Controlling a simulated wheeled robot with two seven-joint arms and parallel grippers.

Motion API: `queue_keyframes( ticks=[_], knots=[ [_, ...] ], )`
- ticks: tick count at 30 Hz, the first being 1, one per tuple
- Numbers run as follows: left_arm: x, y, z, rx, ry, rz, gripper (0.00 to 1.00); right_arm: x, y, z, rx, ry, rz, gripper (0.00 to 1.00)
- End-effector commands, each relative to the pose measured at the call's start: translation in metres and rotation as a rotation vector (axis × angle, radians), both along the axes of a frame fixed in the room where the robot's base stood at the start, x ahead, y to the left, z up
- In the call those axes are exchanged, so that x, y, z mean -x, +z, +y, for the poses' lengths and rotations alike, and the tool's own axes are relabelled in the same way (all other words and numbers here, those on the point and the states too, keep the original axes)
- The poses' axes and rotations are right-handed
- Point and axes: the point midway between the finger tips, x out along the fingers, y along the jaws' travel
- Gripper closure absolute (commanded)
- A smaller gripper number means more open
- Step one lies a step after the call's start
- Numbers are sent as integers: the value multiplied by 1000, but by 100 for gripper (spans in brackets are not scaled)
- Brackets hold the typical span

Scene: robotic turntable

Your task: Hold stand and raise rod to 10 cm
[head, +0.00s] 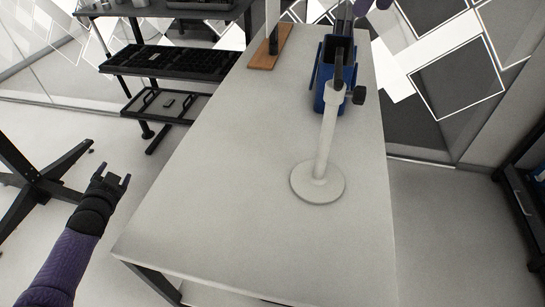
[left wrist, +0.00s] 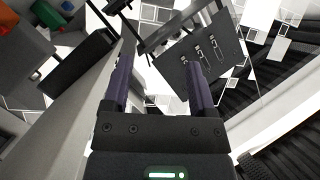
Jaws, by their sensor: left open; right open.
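A white stand (head: 322,150) with a round base stands upright on the grey table. Its post rises to a collar with a black knob (head: 358,95), and a dark rod (head: 346,22) continues up from it, cut off by the top edge. My left gripper (head: 113,181) is open and empty, left of the table and well apart from the stand. Its two fingers also show apart in the left wrist view (left wrist: 160,85), with nothing between them. My right gripper (head: 373,5) shows only as purple tips at the top edge, open near the rod; contact cannot be told.
A blue bin (head: 325,75) stands on the table (head: 230,180) behind the stand. A wooden block (head: 270,48) with an upright post is at the far left of the table. Black shelves (head: 180,62) stand left of it. The table's near part is clear.

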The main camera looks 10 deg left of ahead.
Motion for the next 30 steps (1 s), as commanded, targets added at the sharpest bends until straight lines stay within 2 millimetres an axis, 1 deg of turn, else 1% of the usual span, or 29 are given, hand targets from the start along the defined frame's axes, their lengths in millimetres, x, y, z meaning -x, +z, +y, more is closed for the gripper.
queue_keyframes(
  ticks=[1,2,3,5,6,8,9,10,11,12,13,14,15,17,18,21,24,26,28,30],
  knots=[
    [-26,28,-20,12,-32,-70,27,0,0,0,0,0,0,41],
    [-39,46,-32,20,-50,-109,27,0,0,0,0,0,0,41],
    [-55,71,-48,29,-74,-162,27,0,0,0,0,0,0,41],
    [-74,110,-73,44,-112,-241,27,0,0,0,0,0,0,41],
    [-84,137,-90,53,-139,-294,27,0,0,0,0,0,0,41],
    [-93,179,-116,69,-182,-373,27,0,0,0,0,0,0,41],
    [-96,205,-136,82,-216,-422,27,0,0,0,0,0,0,41],
    [-96,223,-154,99,-246,-456,27,0,0,0,0,0,0,41],
    [-95,237,-175,122,-283,-481,27,0,0,0,0,0,0,41],
    [-90,244,-208,173,-343,-493,27,0,0,0,0,0,0,41],
    [-86,241,-234,220,-390,-483,27,0,0,0,0,0,0,41],
    [-80,232,-257,271,-432,-460,27,0,0,0,0,0,0,41],
    [-72,218,-286,338,-483,-426,27,0,0,0,0,0,0,41],
    [-58,198,-324,438,-549,-371,27,0,0,0,0,0,0,41],
    [-48,187,-347,499,-587,-339,27,0,0,0,0,0,0,41],
    [-24,167,-392,636,-657,-272,27,0,0,0,0,0,0,41],
    [-7,159,-420,728,-700,-235,27,0,0,0,0,0,0,41],
    [-1,157,-429,759,-714,-223,27,0,0,0,0,0,0,41],
    [-2,157,-436,777,-721,-217,27,0,0,0,0,0,0,41],
    [-11,157,-441,781,-722,-217,27,0,0,0,0,0,0,41]
  ],
)
